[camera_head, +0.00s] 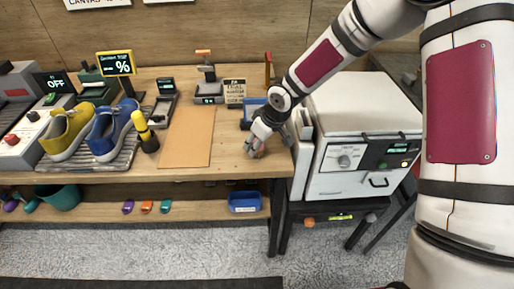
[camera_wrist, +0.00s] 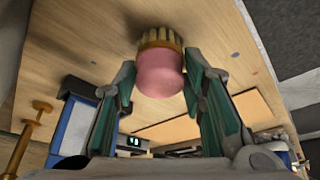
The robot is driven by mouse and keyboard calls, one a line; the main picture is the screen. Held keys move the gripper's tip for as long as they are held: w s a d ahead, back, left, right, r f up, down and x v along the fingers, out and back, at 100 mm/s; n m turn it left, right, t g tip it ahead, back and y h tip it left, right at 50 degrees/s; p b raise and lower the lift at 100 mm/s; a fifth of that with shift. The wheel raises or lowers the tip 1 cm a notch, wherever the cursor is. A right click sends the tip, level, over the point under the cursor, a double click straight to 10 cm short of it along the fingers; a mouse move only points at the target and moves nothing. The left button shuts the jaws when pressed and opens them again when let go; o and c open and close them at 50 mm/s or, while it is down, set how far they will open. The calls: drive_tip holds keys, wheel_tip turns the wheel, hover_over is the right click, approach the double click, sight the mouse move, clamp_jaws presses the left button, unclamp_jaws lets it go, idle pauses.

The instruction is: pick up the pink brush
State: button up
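The pink brush (camera_wrist: 160,74) shows in the wrist view, a rounded pink body with tan bristles at its far end, against the wooden bench top. My gripper (camera_wrist: 162,82) is open, with its green-padded fingers on either side of the pink body. A small gap shows at the left finger; the right finger is very close to the brush, and I cannot tell if it touches. In the head view my gripper (camera_head: 255,149) is low over the right end of the bench, and it mostly hides the brush there.
A brown mat (camera_head: 188,137) lies left of my gripper. A yellow-black bottle (camera_head: 146,133) and two shoes, yellow (camera_head: 65,132) and blue (camera_head: 110,130), stand further left. A white oven-like machine (camera_head: 360,130) stands close on the right.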

drive_tip(key=shift+c, duration=1)
drive_tip(key=shift+r, duration=0.1)
drive_tip(key=shift+r, duration=0.6)
wheel_tip(320, 180, up, 2)
drive_tip(key=shift+r, duration=0.2)
drive_tip(key=s+d+r, duration=0.1)
drive_tip(key=s+d, duration=0.2)
drive_tip(key=s, duration=1.2)
drive_tip(key=shift+s+p, duration=0.3)
drive_tip(key=shift+s, duration=0.05)
drive_tip(key=shift+d+r, duration=0.1)
drive_tip(key=shift+o, duration=1.3)
drive_tip(key=shift+w, duration=0.1)
drive_tip(key=shift+c, duration=0.5)
